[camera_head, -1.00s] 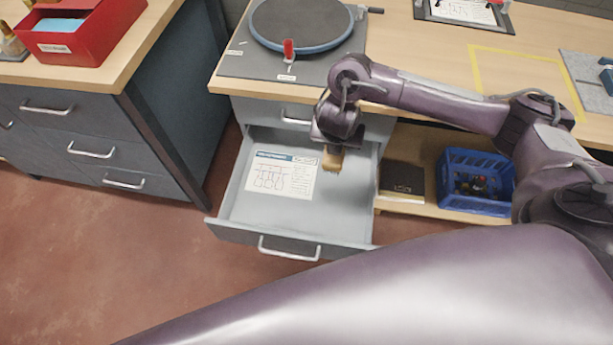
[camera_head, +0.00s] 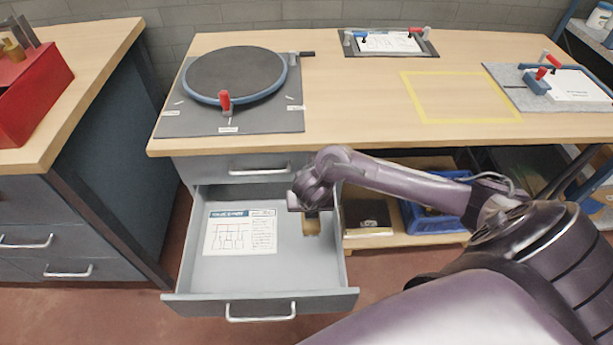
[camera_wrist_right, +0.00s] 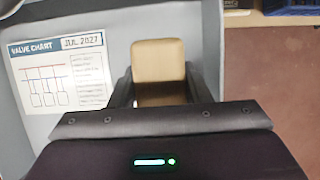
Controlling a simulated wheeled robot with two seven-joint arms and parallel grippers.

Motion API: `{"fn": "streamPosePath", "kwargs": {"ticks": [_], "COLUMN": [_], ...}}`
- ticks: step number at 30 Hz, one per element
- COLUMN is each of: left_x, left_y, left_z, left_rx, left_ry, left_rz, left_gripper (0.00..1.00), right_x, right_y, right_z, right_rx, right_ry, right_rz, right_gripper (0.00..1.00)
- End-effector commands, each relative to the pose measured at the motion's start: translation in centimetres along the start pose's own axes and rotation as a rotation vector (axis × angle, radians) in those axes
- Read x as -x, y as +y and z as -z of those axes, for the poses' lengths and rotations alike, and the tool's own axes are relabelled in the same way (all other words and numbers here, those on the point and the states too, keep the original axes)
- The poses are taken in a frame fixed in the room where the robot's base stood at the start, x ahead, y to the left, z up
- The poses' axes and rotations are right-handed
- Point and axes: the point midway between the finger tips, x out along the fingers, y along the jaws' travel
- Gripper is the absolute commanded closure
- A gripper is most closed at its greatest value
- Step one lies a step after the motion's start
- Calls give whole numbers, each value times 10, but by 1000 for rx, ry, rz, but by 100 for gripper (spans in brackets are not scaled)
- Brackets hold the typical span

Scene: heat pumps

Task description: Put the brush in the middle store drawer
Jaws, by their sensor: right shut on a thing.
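My right gripper (camera_head: 312,214) reaches into the open drawer (camera_head: 260,302) from the right and is shut on the brush. The brush (camera_head: 312,226) shows as a tan block below the gripper, at the right side of the drawer. In the right wrist view the tan brush (camera_wrist_right: 158,68) sits between the two dark fingers. I cannot tell whether it touches the drawer floor. The open drawer is grey with a metal handle, directly below a shut drawer (camera_head: 240,176). A paper valve chart (camera_head: 240,232) lies on its floor to the left of the brush. My left gripper is out of view.
A turntable (camera_head: 237,74) with a red-handled clamp stands on the bench above the drawers. A shelf to the right of the drawer holds a dark flat box (camera_head: 368,218) and a blue crate (camera_head: 435,221). A second drawer cabinet (camera_head: 50,235) stands at the left.

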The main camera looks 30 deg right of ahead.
Motion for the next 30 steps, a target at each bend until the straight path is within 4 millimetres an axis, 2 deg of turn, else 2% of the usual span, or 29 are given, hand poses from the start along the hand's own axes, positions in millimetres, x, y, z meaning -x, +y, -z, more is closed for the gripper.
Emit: {"fn": "streamPosePath", "kwargs": {"ticks": [1,3,11,16,20,29,30], "left_x": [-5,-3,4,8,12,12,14], "left_y": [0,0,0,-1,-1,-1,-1], "left_z": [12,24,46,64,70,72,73], "left_rx": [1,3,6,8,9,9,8], "left_ry": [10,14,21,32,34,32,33], "left_rz": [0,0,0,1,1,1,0], "left_gripper": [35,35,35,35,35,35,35], "right_x": [-18,-31,-53,-77,-85,-85,-85], "right_y": [-1,0,0,0,0,0,0], "right_z": [8,14,23,32,35,36,36], "right_rx": [-1,-1,0,-1,0,0,0], "right_ry": [2,2,1,2,0,0,0], "right_rz": [3,1,0,1,-1,-1,-1], "right_gripper": [82,82,82,82,82,82,54]}}
